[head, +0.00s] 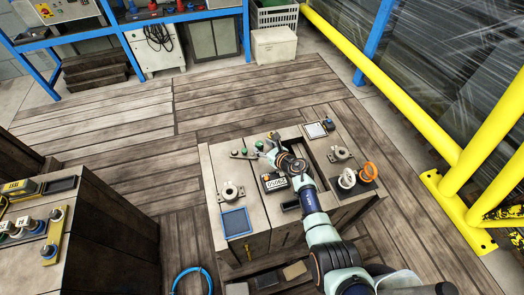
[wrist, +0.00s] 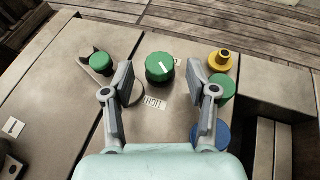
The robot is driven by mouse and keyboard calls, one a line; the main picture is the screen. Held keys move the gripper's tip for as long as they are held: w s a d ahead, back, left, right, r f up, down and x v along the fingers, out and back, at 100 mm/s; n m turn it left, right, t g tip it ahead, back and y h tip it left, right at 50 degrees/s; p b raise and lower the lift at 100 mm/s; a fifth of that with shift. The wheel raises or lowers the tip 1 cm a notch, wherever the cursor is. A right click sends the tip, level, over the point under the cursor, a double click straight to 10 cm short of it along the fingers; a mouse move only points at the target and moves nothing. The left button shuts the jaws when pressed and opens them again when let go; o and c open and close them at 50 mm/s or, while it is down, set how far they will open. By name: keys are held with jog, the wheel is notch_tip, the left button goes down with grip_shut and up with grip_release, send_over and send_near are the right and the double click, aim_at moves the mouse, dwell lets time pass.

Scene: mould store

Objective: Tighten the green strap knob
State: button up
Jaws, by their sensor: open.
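A round, ribbed green knob (wrist: 159,67) with a white line on top stands on the pale block, between and a little beyond my fingertips in the wrist view. My gripper (wrist: 161,76) is open and empty, with a gap on both sides of this knob. A smaller green knob (wrist: 100,63) sits to the left on a grey strap-like plate (wrist: 88,51), partly hidden by my left finger. A third green piece (wrist: 227,86) is partly behind my right finger. I cannot tell from the labels which one is the strap knob. In the head view my gripper (head: 264,148) is over the block's far edge.
A yellow flanged piece (wrist: 220,61) and a blue round piece (wrist: 212,135) stand close to my right finger. A small printed label (wrist: 153,103) lies before the middle knob. The block (head: 262,239) also carries a blue-edged tray (head: 236,222) and orange rings (head: 369,171).

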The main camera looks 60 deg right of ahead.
jog(key=shift+w+d+f, duration=0.1)
jog(key=shift+w+d, duration=0.05)
jog(key=shift+w, duration=0.15)
jog(key=shift+c, duration=0.2)
grip_shut()
